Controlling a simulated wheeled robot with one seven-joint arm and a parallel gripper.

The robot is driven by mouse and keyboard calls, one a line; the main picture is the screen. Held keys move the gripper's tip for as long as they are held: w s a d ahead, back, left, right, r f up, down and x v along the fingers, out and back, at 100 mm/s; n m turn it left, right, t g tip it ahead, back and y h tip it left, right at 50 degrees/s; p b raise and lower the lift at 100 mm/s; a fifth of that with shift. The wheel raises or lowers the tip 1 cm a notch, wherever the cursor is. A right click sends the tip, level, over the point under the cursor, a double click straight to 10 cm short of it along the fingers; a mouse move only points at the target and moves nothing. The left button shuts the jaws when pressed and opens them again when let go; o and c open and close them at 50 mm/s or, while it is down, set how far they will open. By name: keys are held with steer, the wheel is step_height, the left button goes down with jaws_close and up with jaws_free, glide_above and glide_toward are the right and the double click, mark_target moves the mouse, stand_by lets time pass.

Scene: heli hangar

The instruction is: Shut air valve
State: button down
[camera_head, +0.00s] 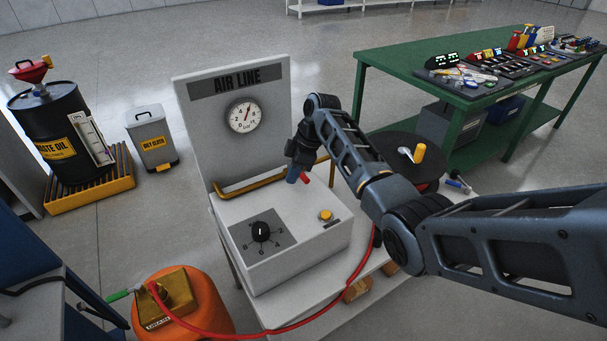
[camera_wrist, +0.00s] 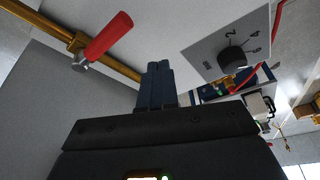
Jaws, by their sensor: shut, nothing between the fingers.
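The air line unit (camera_head: 235,82) is a white panel with a gauge and a brass pipe (camera_head: 245,184) along its foot. The valve's red lever (camera_head: 304,178) shows just beside my gripper (camera_head: 292,175). In the wrist view the red lever (camera_wrist: 106,38) sits on a silver hub on the brass pipe (camera_wrist: 60,33) and points across the pipe. My gripper's fingers (camera_wrist: 158,66) are shut and empty, to the right of the lever and apart from it in the wrist view. In the head view my arm hides part of the pipe.
A white box with a black dial (camera_head: 261,231) and yellow button (camera_head: 325,215) stands before the panel. A red hose (camera_head: 330,305) runs past it to an orange tank (camera_head: 205,310). A green bench (camera_head: 400,60) with tools stands right. Open floor lies behind.

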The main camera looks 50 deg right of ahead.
step_height(320, 180, up, 8)
steer(key=d, duration=0.2)
steer(key=shift+s+d+b, duration=0.3)
steer(key=shift+d+b, duration=0.05)
steer(key=shift+b, duration=0.05)
steer(key=shift+f, duration=0.15)
